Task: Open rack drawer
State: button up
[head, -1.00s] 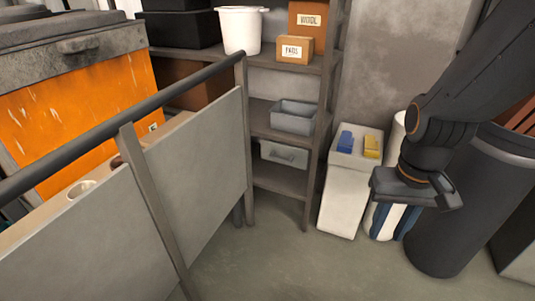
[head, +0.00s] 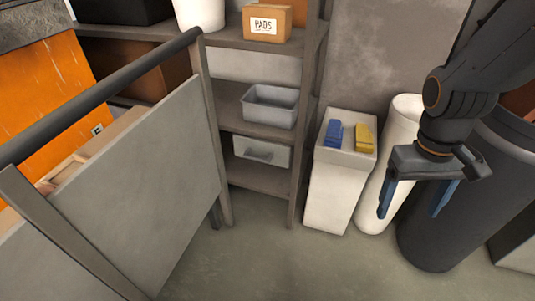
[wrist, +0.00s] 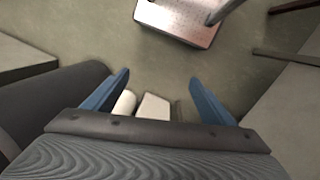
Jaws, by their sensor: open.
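The rack (head: 228,103) stands in the middle of the head view, with grey uprights and shelves. A light grey drawer (head: 262,150) with a recessed or handled front sits low in it, under a shelf, and appears closed. My gripper (head: 412,200) is at the right in the head view, fingers pointing down, well apart from the drawer. Its two blue fingers are spread and empty. The wrist view shows both blue fingers apart (wrist: 157,95) with only floor and distant objects between them. The drawer cannot be made out in the wrist view.
A grey open bin (head: 270,106) and a PADS box (head: 267,23) sit on shelves above. A white stand (head: 340,180) with blue and yellow items, a white cylinder (head: 378,190) and a dark barrel (head: 430,235) stand right. A railing panel (head: 150,180) is left. Floor before the rack is clear.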

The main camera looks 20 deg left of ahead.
jog(key=o, duration=0.5)
jog(key=w+f+n+h+b, duration=0.1)
jog(key=f, duration=0.1)
jog(key=w+f+n+h+b, duration=0.1)
jog(key=f+n+b, duration=0.1)
jog(key=w+f+n+b, duration=0.1)
jog(key=w+f+n, duration=0.1)
jog(key=f, duration=0.1)
jog(key=shift+w+a+g+h, duration=0.1)
jog(key=shift+a+g+h, duration=0.2)
jog(key=shift+a+h, duration=0.1)
jog(key=shift+c, duration=0.2)
jog(key=w+a+f+n+t+h+b, duration=0.3)
jog(key=w+a+f+n+t+b, duration=0.15)
jog(key=w+f+n+b, duration=0.35)
jog(key=w+a+f+n+t+h+b, duration=0.3)
jog(key=w+a+f+n, duration=0.15)
jog(key=w, duration=0.55)
jog(key=n+t+y+b, duration=0.9)
jog(key=n+t+b, duration=0.25)
jog(key=n, duration=0.35)
send_near(256, 158)
jog(key=w, duration=1)
jog(key=shift+w+d+f, duration=0.15)
jog(key=shift+w+d, duration=0.1)
jog(key=shift+w, duration=0.05)
